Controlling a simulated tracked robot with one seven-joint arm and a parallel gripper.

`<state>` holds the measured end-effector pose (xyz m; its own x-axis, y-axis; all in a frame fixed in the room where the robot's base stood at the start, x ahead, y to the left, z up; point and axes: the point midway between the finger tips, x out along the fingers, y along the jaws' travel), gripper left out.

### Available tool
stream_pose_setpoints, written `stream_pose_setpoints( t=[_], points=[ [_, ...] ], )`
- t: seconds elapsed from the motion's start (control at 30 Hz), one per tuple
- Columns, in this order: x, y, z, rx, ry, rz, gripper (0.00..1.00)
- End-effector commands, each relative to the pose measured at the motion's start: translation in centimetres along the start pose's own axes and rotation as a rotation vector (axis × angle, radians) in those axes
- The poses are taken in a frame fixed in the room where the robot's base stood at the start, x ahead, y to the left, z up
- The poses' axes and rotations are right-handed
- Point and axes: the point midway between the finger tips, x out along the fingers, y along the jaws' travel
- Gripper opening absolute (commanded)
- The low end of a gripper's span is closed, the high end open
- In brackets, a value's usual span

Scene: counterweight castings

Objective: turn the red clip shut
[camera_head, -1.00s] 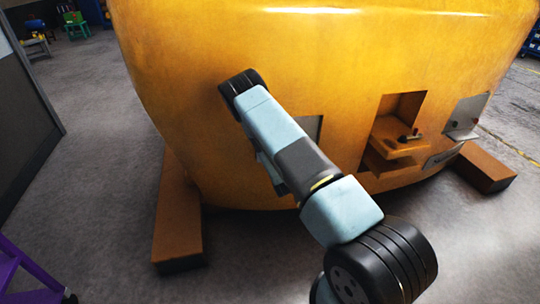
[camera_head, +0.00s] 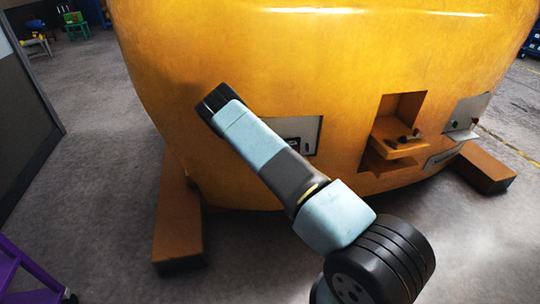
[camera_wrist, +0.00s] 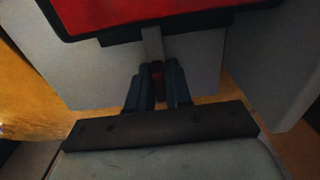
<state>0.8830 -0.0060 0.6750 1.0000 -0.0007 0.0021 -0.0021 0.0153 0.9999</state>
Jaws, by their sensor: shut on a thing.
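The red clip (camera_wrist: 157,74) is a small dark red piece in the wrist view, seen between the two fingers of my gripper (camera_wrist: 158,85). The fingers are shut on it, one on each side, and hide most of it. A pale narrow strip rises above it in front of a light grey plate (camera_wrist: 90,75). How far the clip is turned cannot be told.
A red panel with a black frame (camera_wrist: 130,15) hangs close above the fingers. The big yellow casting (camera_head: 330,60) has a pale recessed panel (camera_head: 303,126) beside my arm. To its right are a recess with a shelf (camera_head: 398,148) and a metal plate (camera_head: 468,112).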

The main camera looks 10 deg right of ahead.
Motion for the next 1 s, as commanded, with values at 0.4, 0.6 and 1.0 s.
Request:
stream_pose_setpoints(
  t=[0.4, 0.6, 1.0],
  points=[
    [-0.2, -0.4, -0.4, 0.002, 0.007, -0.009, 0.34],
    [-0.1, -0.2, -0.2, 0.001, 0.003, -0.005, 0.38],
    [-3.5, -0.2, -0.1, 0.001, 0.001, -0.007, 0.38]
  ],
)
